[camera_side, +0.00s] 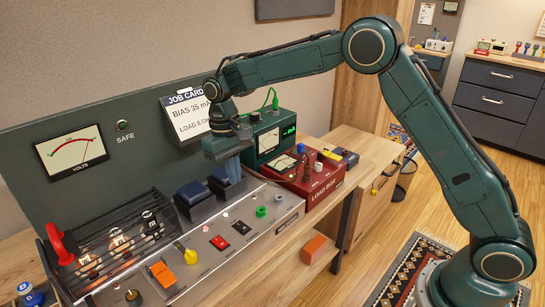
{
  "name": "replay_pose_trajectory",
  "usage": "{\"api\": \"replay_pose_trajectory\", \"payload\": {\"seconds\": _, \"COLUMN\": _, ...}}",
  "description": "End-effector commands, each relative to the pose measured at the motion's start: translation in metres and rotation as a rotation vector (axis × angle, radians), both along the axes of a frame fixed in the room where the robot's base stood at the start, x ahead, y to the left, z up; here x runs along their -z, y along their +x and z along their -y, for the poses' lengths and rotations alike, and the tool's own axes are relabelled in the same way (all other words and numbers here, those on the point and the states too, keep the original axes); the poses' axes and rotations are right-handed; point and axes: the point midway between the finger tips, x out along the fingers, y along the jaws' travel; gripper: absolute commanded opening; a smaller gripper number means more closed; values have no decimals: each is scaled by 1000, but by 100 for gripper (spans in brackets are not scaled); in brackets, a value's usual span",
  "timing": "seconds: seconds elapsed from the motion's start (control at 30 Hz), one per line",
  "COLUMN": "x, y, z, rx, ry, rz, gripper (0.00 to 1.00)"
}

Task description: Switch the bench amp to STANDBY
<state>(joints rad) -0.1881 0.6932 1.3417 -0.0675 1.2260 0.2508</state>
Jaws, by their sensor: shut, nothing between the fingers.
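The bench amp (213,262) has a grey sloping front panel, with a black tube cage (122,240) and dark blue transformer blocks (191,197) behind it. My gripper (234,174) is shut and empty, pointing down over the right transformer blocks, behind the panel controls. Whether its tips touch a block is unclear.
A green meter box (268,135) and a red load box (318,182) stand right of the amp. The back panel carries a volts meter (72,148), a green SAFE lamp and a job card (184,108). A red lever (58,244) stands at the cage's left.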

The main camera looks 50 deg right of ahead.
Motion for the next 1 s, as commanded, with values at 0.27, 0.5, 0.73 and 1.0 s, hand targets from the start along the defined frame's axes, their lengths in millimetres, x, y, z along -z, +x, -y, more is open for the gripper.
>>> {"api": "replay_pose_trajectory", "payload": {"seconds": 0.27, "x": 7, "y": -1, "z": 0, "rx": 0, "ry": 0, "rz": -1, "gripper": 0}}
{"api": "replay_pose_trajectory", "payload": {"seconds": 0.5, "x": 31, "y": -4, "z": 0, "rx": -1, "ry": -1, "rz": -3, "gripper": 0}}
{"api": "replay_pose_trajectory", "payload": {"seconds": 0.73, "x": 65, "y": -8, "z": 0, "rx": 0, "ry": -1, "rz": -4, "gripper": 0}}
{"api": "replay_pose_trajectory", "payload": {"seconds": 1.0, "x": 106, "y": -14, "z": 0, "rx": 0, "ry": -1, "rz": -3, "gripper": 0}}
